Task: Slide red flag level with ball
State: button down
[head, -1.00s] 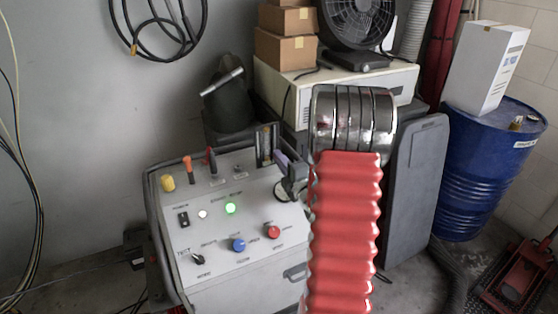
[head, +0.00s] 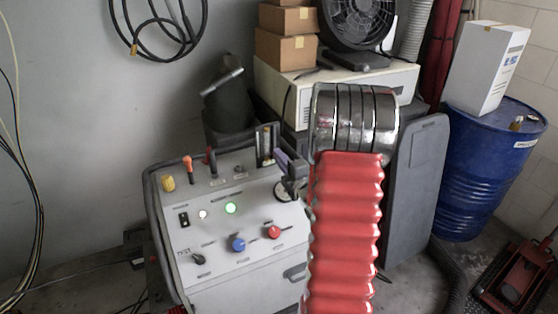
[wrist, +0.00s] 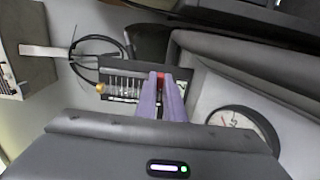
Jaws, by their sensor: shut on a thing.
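A narrow upright gauge (head: 266,143) in a dark frame stands at the back right corner of the grey console. In the wrist view the gauge (wrist: 122,84) lies sideways, with a pale tube and scale marks. The red flag (wrist: 161,77) shows as a small red patch at the gauge's edge, between the purple fingertips of my gripper (wrist: 160,76). My gripper is shut on it. In the head view my gripper (head: 279,156) is at the gauge's right side. I cannot make out the ball in the tube, so its level relative to the flag is unclear.
A round dial (wrist: 243,128) sits close beside my gripper; it also shows in the head view (head: 283,190). A brass-coloured knob (wrist: 100,88) is at one end of the gauge. Levers and knobs cover the console (head: 215,262). A blue drum (head: 480,185) stands far right.

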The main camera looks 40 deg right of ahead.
jog(key=shift+r, duration=0.65)
jog(key=c, duration=1.8)
grip_release()
jog(key=shift+c, duration=0.2)
jog(key=v, duration=1.4)
jog(key=shift+w, duration=0.25)
